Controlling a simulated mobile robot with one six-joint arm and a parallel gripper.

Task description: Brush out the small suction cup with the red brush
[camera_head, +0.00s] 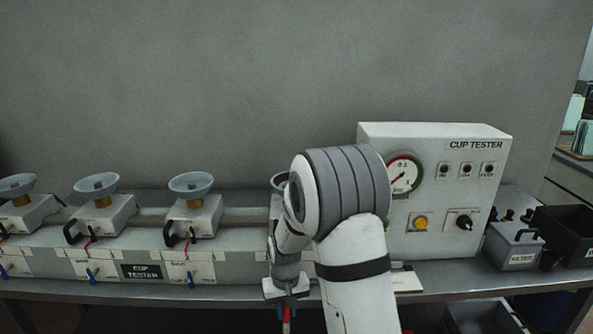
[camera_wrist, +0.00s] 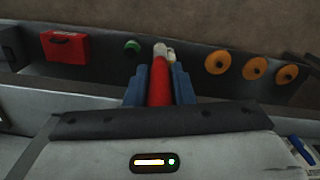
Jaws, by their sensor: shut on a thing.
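My gripper (camera_wrist: 160,76) is shut on the red brush (camera_wrist: 160,92); its blue fingers stand on both sides of the red handle. A pale tip shows at the far end in the wrist view. In the head view my gripper (camera_head: 287,300) points down in front of the bench's front edge, with a bit of red below it. Several grey-blue suction cups (camera_head: 191,184) face up on brass necks along the bench. One cup (camera_head: 280,181) is mostly hidden behind my arm. I cannot tell which cup is the small one.
The cup tester box (camera_head: 450,190) with its gauge stands right of my arm. A filter box (camera_head: 514,247) and black bin (camera_head: 565,230) are farther right. In the wrist view are a red case (camera_wrist: 66,48), a green round thing (camera_wrist: 132,47) and orange discs (camera_wrist: 255,68).

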